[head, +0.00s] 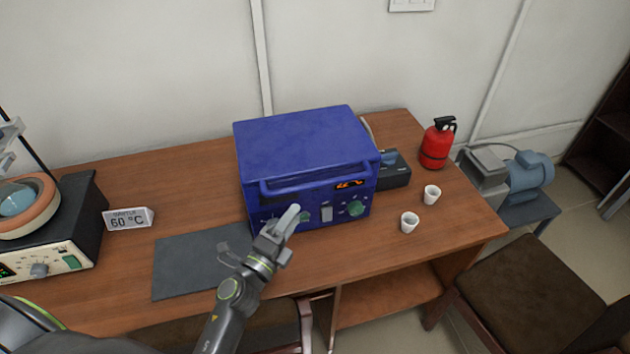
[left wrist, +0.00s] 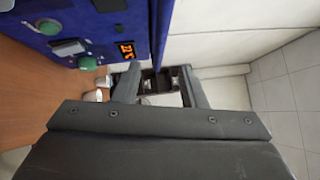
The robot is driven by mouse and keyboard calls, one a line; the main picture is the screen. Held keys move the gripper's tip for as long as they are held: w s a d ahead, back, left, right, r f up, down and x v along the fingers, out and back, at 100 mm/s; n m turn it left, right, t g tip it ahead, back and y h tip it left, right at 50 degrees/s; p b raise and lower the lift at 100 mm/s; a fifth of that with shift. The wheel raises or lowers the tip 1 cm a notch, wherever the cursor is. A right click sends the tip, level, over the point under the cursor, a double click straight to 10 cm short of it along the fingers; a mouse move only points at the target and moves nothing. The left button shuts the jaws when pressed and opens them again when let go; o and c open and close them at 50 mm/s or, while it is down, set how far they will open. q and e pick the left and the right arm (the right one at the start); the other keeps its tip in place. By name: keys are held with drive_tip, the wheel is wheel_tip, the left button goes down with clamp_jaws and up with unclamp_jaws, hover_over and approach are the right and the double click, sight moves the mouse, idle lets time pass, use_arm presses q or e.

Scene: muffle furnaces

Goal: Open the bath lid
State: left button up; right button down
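The bath is a blue box (head: 306,150) with its flat lid (head: 300,135) down. A blue handle bar (head: 312,180) runs along the front upper edge. Below it are an orange display (head: 349,184), green knobs and a switch. My left gripper (head: 290,218) is in front of the box's lower front, below the bar. In the left wrist view its two fingers (left wrist: 160,84) stand apart with nothing held between them. The blue front (left wrist: 105,30) and display (left wrist: 126,50) show beyond the fingers there. Contact with the bar cannot be seen. My right gripper is not in view.
Two white cups (head: 409,222) stand on the wooden table (head: 455,232) to the right. A red extinguisher (head: 437,143) stands at the back right. A grey mat (head: 195,268), a 60 °C sign (head: 128,218) and a heating mantle (head: 40,262) are on the left.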

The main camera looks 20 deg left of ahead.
sight(315, 183)
use_arm(q)
drive_tip(key=x, duration=1)
drive_tip(key=shift+w+p, duration=0.3)
drive_tip(key=shift+w, duration=0.05)
clamp_jaws()
